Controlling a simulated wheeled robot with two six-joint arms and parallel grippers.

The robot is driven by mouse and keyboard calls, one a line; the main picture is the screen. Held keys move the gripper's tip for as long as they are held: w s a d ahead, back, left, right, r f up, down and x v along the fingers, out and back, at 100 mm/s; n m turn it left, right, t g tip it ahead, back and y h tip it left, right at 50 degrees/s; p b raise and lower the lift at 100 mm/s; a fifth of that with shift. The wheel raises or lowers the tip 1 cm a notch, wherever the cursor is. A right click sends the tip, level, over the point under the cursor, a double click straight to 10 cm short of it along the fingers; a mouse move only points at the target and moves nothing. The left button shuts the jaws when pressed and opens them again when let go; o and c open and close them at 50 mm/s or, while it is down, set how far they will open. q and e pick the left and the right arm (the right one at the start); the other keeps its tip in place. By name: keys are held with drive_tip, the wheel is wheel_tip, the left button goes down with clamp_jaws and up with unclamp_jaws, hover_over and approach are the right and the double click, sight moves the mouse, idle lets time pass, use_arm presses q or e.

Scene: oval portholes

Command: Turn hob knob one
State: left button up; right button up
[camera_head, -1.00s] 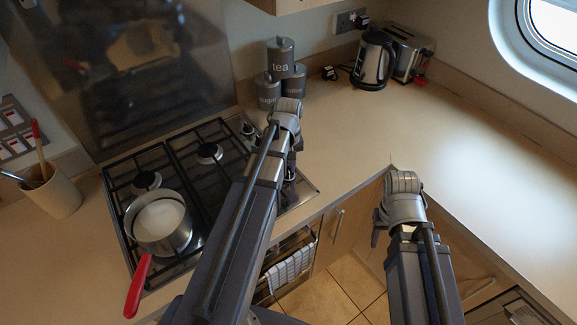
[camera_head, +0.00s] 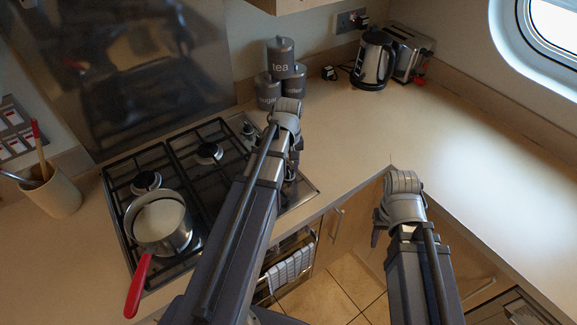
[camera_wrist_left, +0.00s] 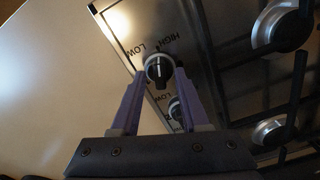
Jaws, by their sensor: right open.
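In the left wrist view a hob knob (camera_wrist_left: 159,72), dark with a pale ring at its base, stands on the steel hob plate beside printed HIGH and LOW marks. My left gripper (camera_wrist_left: 159,74) has its two fingers on either side of this knob, apart, with narrow gaps showing. A second knob (camera_wrist_left: 175,110) is partly hidden behind the right finger. In the head view my left gripper (camera_head: 293,160) is over the right edge of the hob (camera_head: 306,190), mostly hidden by its wrist. My right gripper (camera_head: 378,232) hangs empty in front of the counter, mostly hidden by its own wrist.
A pan (camera_head: 160,222) with a red handle sits on the front left burner. Canisters (camera_head: 281,62) stand behind the hob, with a kettle (camera_head: 373,60) and a toaster (camera_head: 408,52) farther right. The right counter (camera_head: 480,150) is clear.

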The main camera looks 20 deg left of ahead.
sight(289, 169)
use_arm(q)
drive_tip(key=shift+r, duration=0.1)
wheel_tip(289, 169, up, 8)
drive_tip(key=p, duration=0.8)
drive_tip(key=shift+f, duration=0.2)
drive_tip(key=shift+c, duration=0.6)
drive_tip(key=shift+r+m+p, duration=0.35)
drive_tip(key=shift+r+m, duration=0.1)
drive_tip(key=shift+m, duration=0.55)
drive_tip(key=c, duration=0.4)
clamp_jaws()
wheel_tip(289, 169, down, 6)
drive_tip(key=b, duration=0.6)
drive_tip(key=shift+f+b, duration=0.25)
drive_tip(key=shift+b, duration=0.05)
